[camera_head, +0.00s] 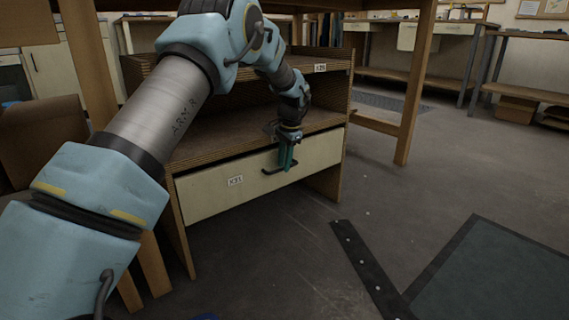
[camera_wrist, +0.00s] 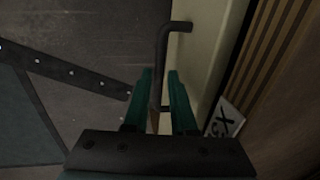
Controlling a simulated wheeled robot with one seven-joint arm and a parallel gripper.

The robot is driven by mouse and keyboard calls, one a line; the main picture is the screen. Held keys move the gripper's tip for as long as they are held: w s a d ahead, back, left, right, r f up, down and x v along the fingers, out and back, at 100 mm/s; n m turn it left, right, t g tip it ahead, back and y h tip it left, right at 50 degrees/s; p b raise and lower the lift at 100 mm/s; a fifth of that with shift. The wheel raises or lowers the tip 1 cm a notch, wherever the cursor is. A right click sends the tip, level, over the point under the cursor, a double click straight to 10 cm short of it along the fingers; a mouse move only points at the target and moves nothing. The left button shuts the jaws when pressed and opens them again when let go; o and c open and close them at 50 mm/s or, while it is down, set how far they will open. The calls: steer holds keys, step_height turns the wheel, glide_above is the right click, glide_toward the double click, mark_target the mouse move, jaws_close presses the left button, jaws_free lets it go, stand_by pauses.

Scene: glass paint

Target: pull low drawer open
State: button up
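The low drawer (camera_head: 215,192) has a cream front and a label tag, and sits at the bottom of a plywood cabinet. It looks shut or nearly so, with a dark gap along its top edge. Its dark bar handle (camera_wrist: 162,55) stands out from the cream front (camera_wrist: 209,55) in the wrist view. My gripper (camera_head: 287,160) is at the handle in the head view and hides part of it. In the wrist view its green fingers (camera_wrist: 159,78) are apart, one on each side of the handle bar, with narrow gaps visible.
The cabinet's plywood edge (camera_wrist: 262,60) runs close beside the drawer front. The floor (camera_head: 270,260) before the drawer is clear. A dark strip with studs (camera_head: 365,268) and a grey-green mat (camera_head: 490,275) lie to the right. A wooden table leg (camera_head: 415,90) stands right of the cabinet.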

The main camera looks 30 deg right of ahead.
jaws_close()
stand_by(1.2)
